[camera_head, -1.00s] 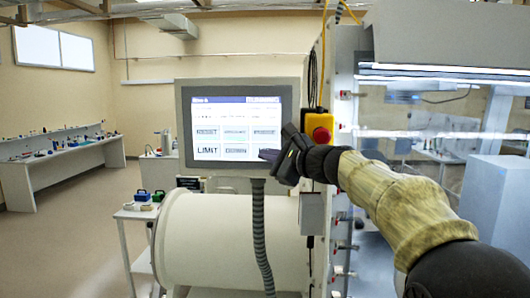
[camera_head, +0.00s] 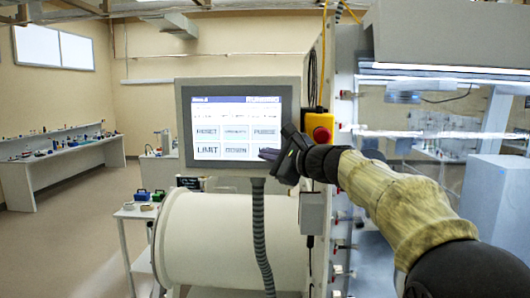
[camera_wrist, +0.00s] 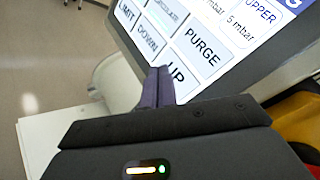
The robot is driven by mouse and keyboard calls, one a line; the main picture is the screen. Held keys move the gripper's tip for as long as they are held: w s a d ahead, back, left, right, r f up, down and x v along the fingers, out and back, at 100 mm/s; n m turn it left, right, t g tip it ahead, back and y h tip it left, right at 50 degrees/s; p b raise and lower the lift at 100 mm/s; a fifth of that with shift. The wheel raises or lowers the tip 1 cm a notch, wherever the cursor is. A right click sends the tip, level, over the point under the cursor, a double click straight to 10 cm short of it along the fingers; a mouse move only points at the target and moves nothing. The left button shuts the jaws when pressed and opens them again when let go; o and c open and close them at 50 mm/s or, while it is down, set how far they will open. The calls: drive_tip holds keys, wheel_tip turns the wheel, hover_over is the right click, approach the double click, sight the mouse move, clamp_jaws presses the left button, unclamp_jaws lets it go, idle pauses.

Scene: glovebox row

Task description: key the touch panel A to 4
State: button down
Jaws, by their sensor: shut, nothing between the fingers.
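The touch panel (camera_head: 235,173) is a lit screen in a grey frame above the white cylinder. Its lower buttons include RESET, PURGE, LIMIT and DOWN in two rows. My gripper (camera_head: 268,154) is shut and empty, its dark fingertips in front of the screen's lower right corner, covering most of a button there. The wrist view shows this panel (camera_wrist: 262,72) tilted, with the shut fingers (camera_wrist: 160,74) at the lower edge of the UP button (camera_wrist: 184,84). I cannot tell if they touch it. The small number readouts are too blurred in the head view.
A red emergency button on a yellow box (camera_head: 320,130) sits right of the panel, close to my wrist. A ribbed hose (camera_head: 260,225) hangs below it in front of the white cylinder (camera_head: 205,235). A glovebox window stands right; open floor lies left.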

drive_tip(key=shift+w, duration=0.15)
idle(0.5)
drive_tip(key=shift+w, duration=0.3)
drive_tip(key=shift+w, duration=0.35)
idle(0.9)
drive_tip(key=shift+s, duration=0.15)
drive_tip(key=shift+s+b, duration=0.3)
drive_tip(key=shift+s, duration=0.4)
drive_tip(key=s+b, duration=0.2)
drive_tip(key=s, duration=0.3)
drive_tip(key=shift+a+b, duration=0.1)
drive_tip(key=shift+b, duration=0.25)
